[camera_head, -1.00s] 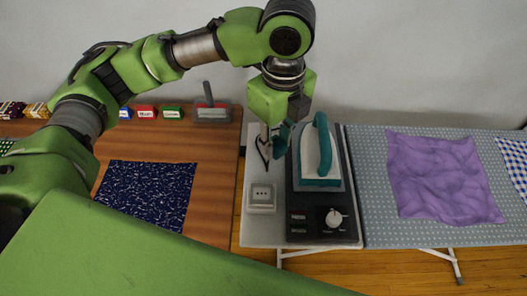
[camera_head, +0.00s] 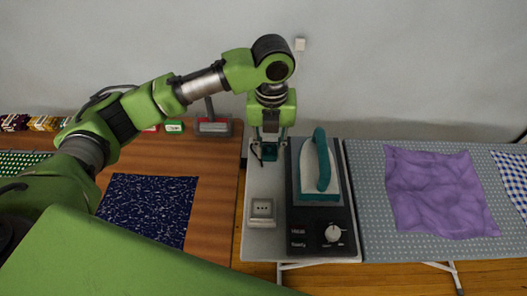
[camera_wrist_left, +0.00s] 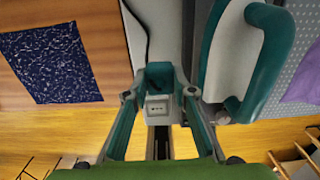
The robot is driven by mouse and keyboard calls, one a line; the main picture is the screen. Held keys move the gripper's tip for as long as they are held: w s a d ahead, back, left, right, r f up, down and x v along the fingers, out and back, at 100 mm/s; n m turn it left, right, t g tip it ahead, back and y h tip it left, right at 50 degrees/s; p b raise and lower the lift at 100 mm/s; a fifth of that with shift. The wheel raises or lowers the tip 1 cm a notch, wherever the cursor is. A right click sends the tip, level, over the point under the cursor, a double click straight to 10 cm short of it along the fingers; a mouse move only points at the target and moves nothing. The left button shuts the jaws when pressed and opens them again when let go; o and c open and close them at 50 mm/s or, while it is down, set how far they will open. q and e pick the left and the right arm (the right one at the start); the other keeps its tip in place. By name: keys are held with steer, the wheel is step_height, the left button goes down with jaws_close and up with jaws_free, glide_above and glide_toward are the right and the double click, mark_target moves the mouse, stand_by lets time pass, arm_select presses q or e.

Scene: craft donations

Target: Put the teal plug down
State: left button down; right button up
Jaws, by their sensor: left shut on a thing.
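My left gripper (camera_head: 268,150) points down over the back of the pale board, left of the iron. It is shut on the teal plug, which shows between the fingertips in the left wrist view (camera_wrist_left: 158,74). The fingers hide most of the plug in the head view. A dark cord hangs by the gripper. A white socket box (camera_head: 262,211) sits on the board in front of the gripper, and it also shows in the wrist view (camera_wrist_left: 158,108). I cannot tell whether the plug touches the board. My right gripper is not in view.
A teal and white iron (camera_head: 318,168) rests on a dark station (camera_head: 320,217) close to the gripper's right. Purple cloth (camera_head: 440,190) lies on the dotted ironing board. A wooden table with navy cloth (camera_head: 150,208) is at left. Bare board lies between gripper and socket box.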

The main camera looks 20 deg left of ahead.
arm_select(q)
steer(key=f, duration=0.1)
steer(key=w+a+f, duration=0.2)
steer(key=shift+w+f+p, duration=0.1)
steer(key=shift+f+p, duration=0.2)
steer(key=f+p, duration=0.1)
steer(key=f, duration=0.2)
steer(key=shift+w+a+p, duration=0.15)
steer(key=shift+a+p, duration=0.05)
steer(key=shift+p, duration=0.15)
steer(key=shift+f, duration=0.45)
steer(key=shift+f, duration=0.1)
steer(key=shift+f, duration=0.5)
steer(key=c, duration=1.7)
jaws_free()
